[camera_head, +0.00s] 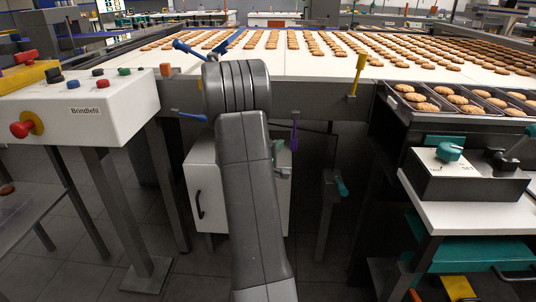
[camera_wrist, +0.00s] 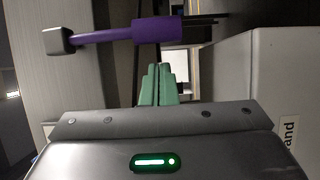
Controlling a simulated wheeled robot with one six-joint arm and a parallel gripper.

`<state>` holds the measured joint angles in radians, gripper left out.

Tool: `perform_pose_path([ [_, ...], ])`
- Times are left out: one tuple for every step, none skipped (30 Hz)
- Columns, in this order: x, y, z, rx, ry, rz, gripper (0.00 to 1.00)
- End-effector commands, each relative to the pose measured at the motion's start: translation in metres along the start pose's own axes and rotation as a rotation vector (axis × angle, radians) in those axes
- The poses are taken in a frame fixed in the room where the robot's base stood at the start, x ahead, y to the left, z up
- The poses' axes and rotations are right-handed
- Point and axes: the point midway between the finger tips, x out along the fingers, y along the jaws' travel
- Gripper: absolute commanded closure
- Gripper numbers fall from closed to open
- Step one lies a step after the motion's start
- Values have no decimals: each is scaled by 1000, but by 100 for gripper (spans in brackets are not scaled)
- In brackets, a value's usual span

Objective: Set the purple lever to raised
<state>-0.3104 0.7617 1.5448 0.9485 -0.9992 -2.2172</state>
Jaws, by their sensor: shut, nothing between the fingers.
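The purple lever (camera_wrist: 155,30) lies across the top of the wrist view, with a grey block-shaped end at its left. In the head view the purple lever (camera_head: 294,134) hangs downward below the front edge of the conveyor, just right of my arm. My gripper (camera_wrist: 158,70) has pale green fingers that are shut together and empty. The fingertips point toward the lever's purple part and show a little below it in the picture, apart from it. In the head view my arm hides most of my gripper.
A white control box (camera_head: 85,108) with a red knob stands at left. A yellow lever (camera_head: 358,72) and a blue lever (camera_head: 190,116) sit along the conveyor edge. A white cabinet (camera_head: 207,185) stands below. A dark switch box (camera_head: 466,178) is at right.

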Motion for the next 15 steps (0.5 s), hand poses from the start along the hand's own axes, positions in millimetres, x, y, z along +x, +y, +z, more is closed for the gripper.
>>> perform_pose_path([
  [2,-2,6,0,-1,0,100],
  [2,-2,8,-1,0,0,100],
  [2,-2,11,-1,0,0,100],
  [3,-2,13,0,0,0,100],
  [3,-1,14,0,0,0,100],
  [3,-1,15,0,0,0,100],
  [4,0,16,0,0,0,100],
  [4,0,16,0,0,0,100],
  [4,0,16,0,0,0,100],
  [4,0,16,0,0,0,100],
  [4,0,16,0,0,0,100],
  [4,0,16,0,0,0,100],
  [4,0,16,0,0,0,100],
  [4,0,16,0,1,0,100],
  [4,0,16,0,1,0,100],
])
